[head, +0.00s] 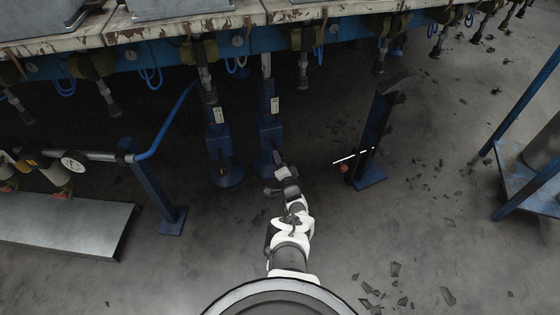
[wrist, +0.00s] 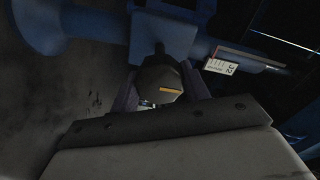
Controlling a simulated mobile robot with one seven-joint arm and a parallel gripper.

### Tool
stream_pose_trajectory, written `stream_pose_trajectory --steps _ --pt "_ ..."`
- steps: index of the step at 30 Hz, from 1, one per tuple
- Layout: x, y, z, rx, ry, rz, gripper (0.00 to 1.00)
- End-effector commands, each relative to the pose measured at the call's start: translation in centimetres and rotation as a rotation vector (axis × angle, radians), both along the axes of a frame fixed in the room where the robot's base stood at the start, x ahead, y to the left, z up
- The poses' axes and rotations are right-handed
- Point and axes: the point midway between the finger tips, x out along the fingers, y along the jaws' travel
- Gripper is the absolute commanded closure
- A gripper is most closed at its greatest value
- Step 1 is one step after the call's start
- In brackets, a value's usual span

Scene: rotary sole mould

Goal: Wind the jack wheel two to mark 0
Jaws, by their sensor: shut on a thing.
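Two blue jacks stand side by side under the machine in the head view, the left one (head: 217,140) and the right one (head: 269,132). Each carries a small white label. My gripper (head: 279,163) is at the lower part of the right jack. In the wrist view my gripper (wrist: 158,92) is shut on a dark knob-like part with an orange mark, which I take for the jack wheel (wrist: 168,75). The jack's white label (wrist: 220,66) appears to read 02 beside some scale lines. The wheel's grip area is partly hidden, and its setting cannot be read.
A blue post (head: 374,135) with a white rod and red ball stands to the right. A blue pipe stand (head: 150,185) and grey plate (head: 60,222) are at the left. The machine edge (head: 170,28) overhangs the jacks. Dark debris (head: 395,270) lies on the floor.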

Motion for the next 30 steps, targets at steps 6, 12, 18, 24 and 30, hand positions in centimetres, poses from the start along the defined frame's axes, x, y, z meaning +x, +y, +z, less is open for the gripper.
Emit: stream_pose_trajectory --steps 6,12,18,24,30 --pt "0.0 -0.09 0.02 -0.021 -0.007 -0.002 0.77" --pt "0.0 -0.1 0.01 -0.022 -0.007 -0.001 0.77" --pt "-0.01 -0.09 0.01 -0.021 -0.006 -0.001 0.42" --pt "0.0 -0.05 0.01 -0.02 -0.006 -0.001 0.32" --pt "-0.14 -0.08 0.07 -0.019 -0.005 0.0 0.32"
